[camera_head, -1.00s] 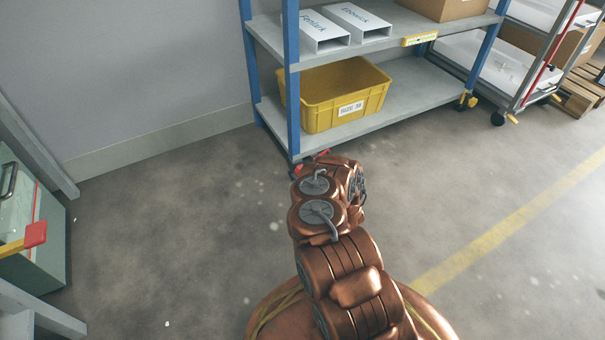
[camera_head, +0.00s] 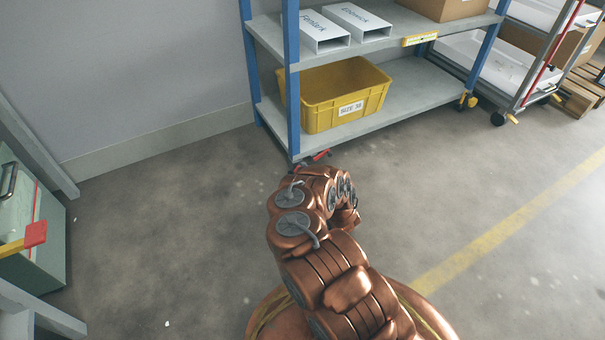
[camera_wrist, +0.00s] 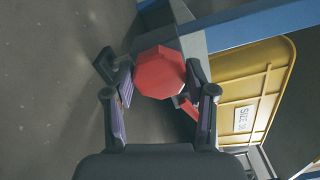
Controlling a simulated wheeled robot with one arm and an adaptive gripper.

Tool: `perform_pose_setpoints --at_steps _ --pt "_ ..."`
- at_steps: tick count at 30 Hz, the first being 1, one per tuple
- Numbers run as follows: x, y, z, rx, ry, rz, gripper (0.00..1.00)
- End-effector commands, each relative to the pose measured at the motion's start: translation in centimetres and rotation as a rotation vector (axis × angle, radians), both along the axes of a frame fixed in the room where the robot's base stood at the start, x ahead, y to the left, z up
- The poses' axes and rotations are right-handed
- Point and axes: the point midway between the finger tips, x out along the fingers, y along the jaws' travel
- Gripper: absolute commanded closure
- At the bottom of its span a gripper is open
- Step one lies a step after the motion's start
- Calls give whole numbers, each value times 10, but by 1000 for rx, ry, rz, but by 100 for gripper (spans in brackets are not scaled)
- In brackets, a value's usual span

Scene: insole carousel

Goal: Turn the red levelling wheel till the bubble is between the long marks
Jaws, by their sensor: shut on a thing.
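The red levelling wheel (camera_wrist: 160,73) is a many-sided knob at the foot of the shelf rack's near post. It fills the space between the fingers of my gripper (camera_wrist: 158,88) in the wrist view, and the gripper is shut on it. In the head view a bit of red (camera_head: 318,156) shows at the foot of the blue post, and my arm hides most of the gripper. A yellow level (camera_head: 420,39) sits on the front edge of the upper shelf. Its bubble and marks are too small to read.
A yellow bin (camera_head: 345,95) marked SIZE 38 stands on the lower shelf (camera_head: 420,98); white boxes (camera_head: 325,32) lie above. A green cabinet (camera_head: 30,225) is at left, a trolley (camera_head: 500,70) at right. The floor around my arm is clear.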

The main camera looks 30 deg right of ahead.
Motion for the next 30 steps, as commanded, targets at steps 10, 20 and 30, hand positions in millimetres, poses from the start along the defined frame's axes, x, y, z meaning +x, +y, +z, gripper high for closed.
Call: perform_pose_setpoints --at_steps 10,20,30 --pt "-1 -1 -1 -41 6 -2 79" --pt "-1 -1 -1 -40 6 -2 38" --pt "0 0 0 -39 4 -1 20"
